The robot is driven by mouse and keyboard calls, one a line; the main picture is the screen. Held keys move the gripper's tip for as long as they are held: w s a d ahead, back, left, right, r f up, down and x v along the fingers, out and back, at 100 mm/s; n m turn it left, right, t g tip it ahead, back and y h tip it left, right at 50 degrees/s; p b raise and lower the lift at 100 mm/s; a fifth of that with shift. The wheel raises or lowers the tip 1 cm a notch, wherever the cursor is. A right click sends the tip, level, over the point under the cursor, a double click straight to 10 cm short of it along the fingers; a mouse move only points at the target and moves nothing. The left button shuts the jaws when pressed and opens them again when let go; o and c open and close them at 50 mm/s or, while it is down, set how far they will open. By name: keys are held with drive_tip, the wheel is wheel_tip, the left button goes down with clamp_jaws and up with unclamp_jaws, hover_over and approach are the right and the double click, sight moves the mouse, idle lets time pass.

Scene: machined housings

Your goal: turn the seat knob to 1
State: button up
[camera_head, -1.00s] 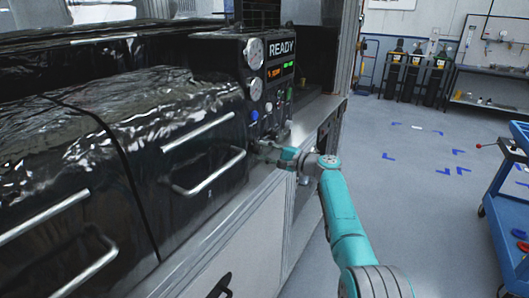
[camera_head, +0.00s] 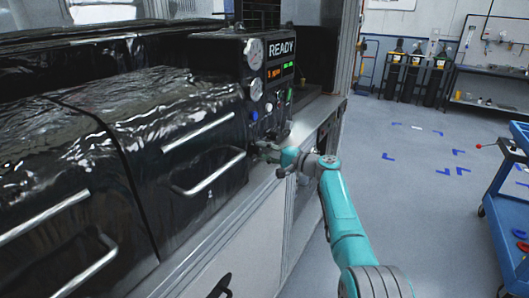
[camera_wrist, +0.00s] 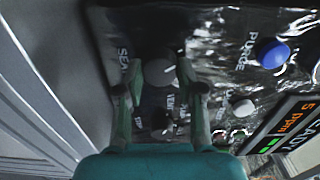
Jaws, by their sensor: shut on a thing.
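The seat knob (camera_wrist: 158,72) is a round grey knob on the dark control panel, beside a partly covered label that reads "SEA". My gripper (camera_wrist: 160,85) is shut on it, one finger on each side. A small light mark shows near the knob's upper right; I cannot read which number it points to. In the head view my gripper (camera_head: 267,151) reaches the low part of the panel and hides the knob.
A blue purge button (camera_wrist: 271,53), a white button (camera_wrist: 242,107) and a small vent knob (camera_wrist: 161,121) are close by. The lit READY display (camera_head: 281,49) sits above. A blue cart (camera_head: 507,195) stands at right; open floor lies between.

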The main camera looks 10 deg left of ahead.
drive_tip(key=o, duration=1.1)
drive_tip(key=shift+o, duration=0.2)
drive_tip(key=shift+d, duration=0.15)
drive_tip(key=v, duration=1.1)
drive_tip(key=shift+s+d, duration=0.2)
drive_tip(key=shift+d, duration=0.15)
